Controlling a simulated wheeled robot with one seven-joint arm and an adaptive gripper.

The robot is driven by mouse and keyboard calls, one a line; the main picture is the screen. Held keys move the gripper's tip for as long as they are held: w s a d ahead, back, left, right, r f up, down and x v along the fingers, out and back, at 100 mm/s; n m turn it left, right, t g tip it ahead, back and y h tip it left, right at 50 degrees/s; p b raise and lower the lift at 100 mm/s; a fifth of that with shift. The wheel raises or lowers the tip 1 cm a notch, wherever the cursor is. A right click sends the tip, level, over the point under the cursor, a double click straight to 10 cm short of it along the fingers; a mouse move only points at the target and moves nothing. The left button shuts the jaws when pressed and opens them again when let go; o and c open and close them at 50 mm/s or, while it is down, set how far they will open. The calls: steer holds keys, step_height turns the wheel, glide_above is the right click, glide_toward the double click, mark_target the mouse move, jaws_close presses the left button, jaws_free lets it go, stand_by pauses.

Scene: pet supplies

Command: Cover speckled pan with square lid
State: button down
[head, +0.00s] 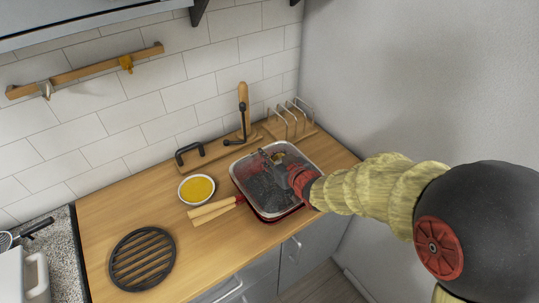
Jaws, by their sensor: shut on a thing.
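The speckled pan (283,214) is squarish, with a red outside and a dark interior. It sits on the wooden counter towards the right. The square lid (255,163) is clear, with a pale rim, and lies over the pan's opening; the dark interior shows through it. At this size I cannot tell whether the rim is fully seated or slightly above the pan. My gripper (272,160) reaches in from the right, over the lid's middle. It is shut on the lid; its fingers hide the exact grip point.
A bowl of yellow food (197,188) and pale wooden handles (213,211) are left of the pan. A round black trivet (142,259) lies front left. A wire rack (293,118) and wooden-handled press (243,108) stand behind. The wall is close on the right.

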steer(key=shift+f+b, duration=0.3)
steer(key=shift+b, duration=0.15)
stand_by(1.0)
steer(key=c, duration=1.1)
jaws_free()
steer(key=shift+f, duration=0.1)
steer(key=shift+c, duration=0.2)
steer(key=shift+s+f, duration=0.1)
steer(key=v, duration=1.2)
